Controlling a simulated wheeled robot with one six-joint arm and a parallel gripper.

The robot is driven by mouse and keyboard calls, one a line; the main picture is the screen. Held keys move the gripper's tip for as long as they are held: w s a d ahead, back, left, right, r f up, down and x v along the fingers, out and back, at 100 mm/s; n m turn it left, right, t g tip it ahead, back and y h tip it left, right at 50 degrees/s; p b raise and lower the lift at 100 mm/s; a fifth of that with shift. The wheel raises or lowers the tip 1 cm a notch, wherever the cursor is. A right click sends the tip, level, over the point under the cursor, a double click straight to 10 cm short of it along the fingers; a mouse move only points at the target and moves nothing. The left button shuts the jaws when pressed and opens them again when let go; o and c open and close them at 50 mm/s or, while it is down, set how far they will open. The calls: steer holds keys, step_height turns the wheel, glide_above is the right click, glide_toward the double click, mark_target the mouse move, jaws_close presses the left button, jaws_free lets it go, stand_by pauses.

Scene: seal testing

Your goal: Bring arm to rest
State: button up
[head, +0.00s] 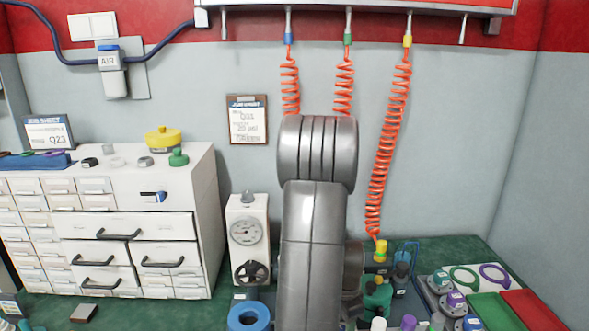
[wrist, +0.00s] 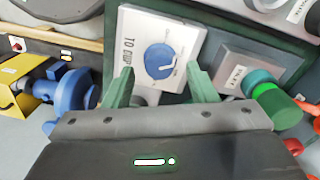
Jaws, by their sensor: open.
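My gripper (wrist: 160,85) shows in the wrist view with its two green fingers spread apart and nothing between them. In the head view my grey arm rises in the middle and hides part of the bench and wall; the gripper is not visible there.
A white drawer cabinet (head: 190,190) stands at left. A gauge unit (head: 246,262) stands left of my arm. Orange coiled hoses (head: 380,160) hang from the overhead rail. Fittings and green and red trays (head: 535,308) crowd the right. A green cylinder (wrist: 275,100) lies right of the fingers.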

step_height(320, 180, up, 12)
steer(key=p, duration=0.2)
step_height(320, 180, down, 14)
steer(key=shift+s+r+b, duration=0.1)
steer(key=shift+b, duration=1.15)
steer(key=shift+r+n, duration=0.2)
steer(key=shift+n, duration=0.8)
steer(key=n+p, duration=0.1)
steer(key=n, duration=0.3)
steer(key=n+p, duration=0.2)
steer(key=n, duration=0.3)
steer(key=shift+n, duration=0.4)
steer(key=shift+a+r+p, duration=0.2)
steer(key=shift+r+p, duration=0.3)
steer(key=shift+r, duration=3.15)
